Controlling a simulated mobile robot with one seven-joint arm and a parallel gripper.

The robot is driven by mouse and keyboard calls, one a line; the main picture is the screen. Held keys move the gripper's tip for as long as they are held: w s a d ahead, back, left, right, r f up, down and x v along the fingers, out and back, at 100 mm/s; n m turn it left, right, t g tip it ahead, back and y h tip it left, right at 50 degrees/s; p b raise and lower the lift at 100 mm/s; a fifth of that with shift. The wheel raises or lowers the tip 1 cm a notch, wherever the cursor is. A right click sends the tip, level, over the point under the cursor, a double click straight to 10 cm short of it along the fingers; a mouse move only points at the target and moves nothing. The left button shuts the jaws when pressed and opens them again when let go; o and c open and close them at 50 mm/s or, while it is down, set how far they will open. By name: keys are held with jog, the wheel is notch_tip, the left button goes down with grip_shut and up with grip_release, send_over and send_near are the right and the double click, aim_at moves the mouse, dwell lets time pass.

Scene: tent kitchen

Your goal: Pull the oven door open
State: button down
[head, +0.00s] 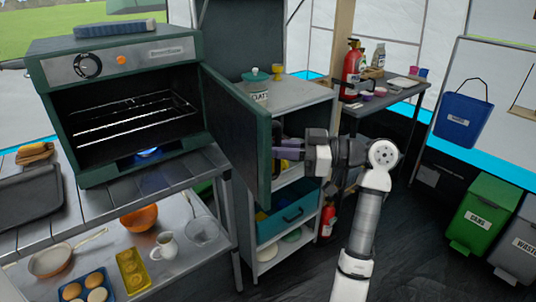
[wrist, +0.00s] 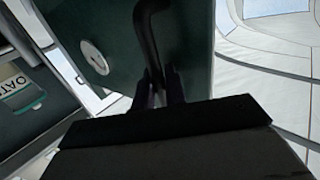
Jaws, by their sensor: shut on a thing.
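The dark green oven (head: 125,100) stands on the counter at the left. Its door (head: 238,130) is swung wide open to the right, hinged at the oven's right side, and the rack and a blue flame show inside. My gripper (head: 286,150) is at the outer face of the door, near its free edge. In the wrist view the door (wrist: 110,25) fills the upper middle, with a round pale mark on it. There my gripper (wrist: 160,88) is shut on the dark curved door handle (wrist: 149,25). The handle is mostly hidden in the head view.
A shelf unit (head: 305,95) with an oats jar (head: 256,92) on top stands close behind the open door. Pans, bowls and muffin trays lie on the lower counter shelf (head: 185,255). Dark floor at the right is clear up to the green bin (head: 487,215).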

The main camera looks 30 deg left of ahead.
jog(key=shift+w+d+n+g, duration=0.15)
jog(key=shift+w+d+g, duration=0.05)
jog(key=shift+w, duration=0.3)
jog(key=shift+w+d+n+g, duration=0.15)
jog(key=shift+w+d+g, duration=0.05)
jog(key=shift+w, duration=0.25)
jog(key=c, duration=1.8)
grip_release()
jog(key=shift+d, duration=0.1)
jog(key=v, duration=0.6)
jog(key=b+v, duration=0.1)
jog(key=v, duration=0.6)
jog(key=shift+w+d+r+b, duration=0.2)
jog(key=shift+w+b, duration=0.1)
